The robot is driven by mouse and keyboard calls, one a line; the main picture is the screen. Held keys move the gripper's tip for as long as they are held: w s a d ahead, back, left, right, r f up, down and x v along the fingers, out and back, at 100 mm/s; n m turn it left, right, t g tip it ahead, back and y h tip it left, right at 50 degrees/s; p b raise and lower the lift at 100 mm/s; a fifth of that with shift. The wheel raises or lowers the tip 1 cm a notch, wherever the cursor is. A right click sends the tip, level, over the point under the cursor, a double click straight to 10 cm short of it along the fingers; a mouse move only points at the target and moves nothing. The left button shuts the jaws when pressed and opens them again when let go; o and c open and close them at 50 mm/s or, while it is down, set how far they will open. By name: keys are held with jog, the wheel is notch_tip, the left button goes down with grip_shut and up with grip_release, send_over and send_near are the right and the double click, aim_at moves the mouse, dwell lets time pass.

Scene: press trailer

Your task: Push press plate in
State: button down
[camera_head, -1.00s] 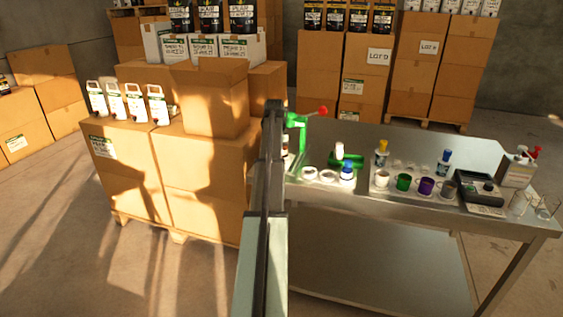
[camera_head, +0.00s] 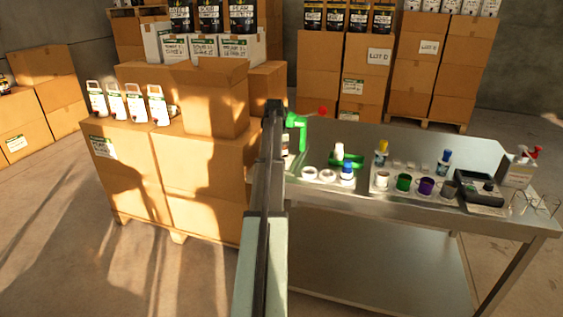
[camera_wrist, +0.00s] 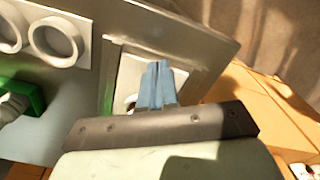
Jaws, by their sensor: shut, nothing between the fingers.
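In the wrist view, my gripper (camera_wrist: 158,66) has its blue fingers shut together with nothing between them. The fingertips are over a pale plate (camera_wrist: 128,72) set in a raised metal frame (camera_wrist: 108,87). The fingers hide part of this plate, and I cannot tell whether they touch it. I cannot tell for sure that it is the press plate. In the head view, a green press (camera_head: 300,124) with a red knob (camera_head: 323,110) stands at the table's left end, partly behind my arm. My fingertips are hidden in that view.
White rings (camera_wrist: 57,40) and a green holder (camera_wrist: 28,97) lie left of my gripper in the wrist view. Cups, bottles and a dark scale (camera_head: 480,190) stand along the metal table (camera_head: 400,140). Stacked cartons (camera_head: 205,170) are close on the left.

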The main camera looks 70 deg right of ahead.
jog(key=shift+f, duration=0.3)
jog(key=shift+f, duration=0.7)
jog(key=shift+d, duration=0.15)
jog(key=shift+d, duration=4.95)
jog(key=shift+a, duration=0.25)
jog(key=shift+a, duration=0.25)
